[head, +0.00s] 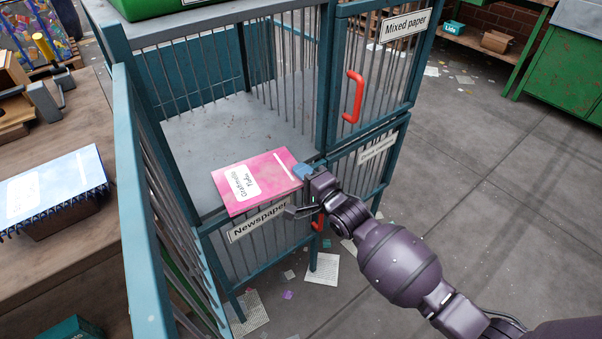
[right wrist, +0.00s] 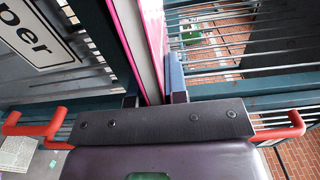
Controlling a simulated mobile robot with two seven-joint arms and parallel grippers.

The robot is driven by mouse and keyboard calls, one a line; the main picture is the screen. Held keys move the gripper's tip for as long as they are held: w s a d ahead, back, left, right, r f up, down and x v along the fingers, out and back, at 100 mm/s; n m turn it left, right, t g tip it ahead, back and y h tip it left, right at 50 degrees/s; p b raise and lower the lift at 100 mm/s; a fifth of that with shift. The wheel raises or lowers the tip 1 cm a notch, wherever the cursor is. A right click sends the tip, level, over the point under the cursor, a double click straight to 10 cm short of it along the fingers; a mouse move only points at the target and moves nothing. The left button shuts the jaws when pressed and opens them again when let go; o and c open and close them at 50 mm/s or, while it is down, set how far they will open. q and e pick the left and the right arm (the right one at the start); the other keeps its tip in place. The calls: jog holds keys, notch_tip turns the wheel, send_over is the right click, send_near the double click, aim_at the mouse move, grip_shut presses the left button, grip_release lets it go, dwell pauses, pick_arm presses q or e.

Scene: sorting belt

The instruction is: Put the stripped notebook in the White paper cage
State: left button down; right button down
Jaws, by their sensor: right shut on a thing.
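A pink notebook (head: 258,182) with a white label shows no wire binding along its visible edges. My right gripper (head: 304,171) is shut on its right edge and holds it nearly flat at the front opening of the upper left cage compartment, over the front of its grey floor (head: 205,130). I cannot tell whether it touches that floor. In the right wrist view the notebook (right wrist: 151,38) shows edge-on between the fingers (right wrist: 153,97). I cannot read a White paper sign; the small sign (head: 377,148) at lower right is too blurred. My left gripper is out of view.
The upper left compartment's barred door (head: 142,165) stands swung open on the left. The Newspaper sign (head: 260,221) is below the notebook; the Mixed paper sign (head: 406,23) is on the closed door at right.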

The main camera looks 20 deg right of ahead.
jog(key=c, duration=1.6)
grip_release()
jog(key=o, duration=0.5)
jog(key=shift+c, duration=0.2)
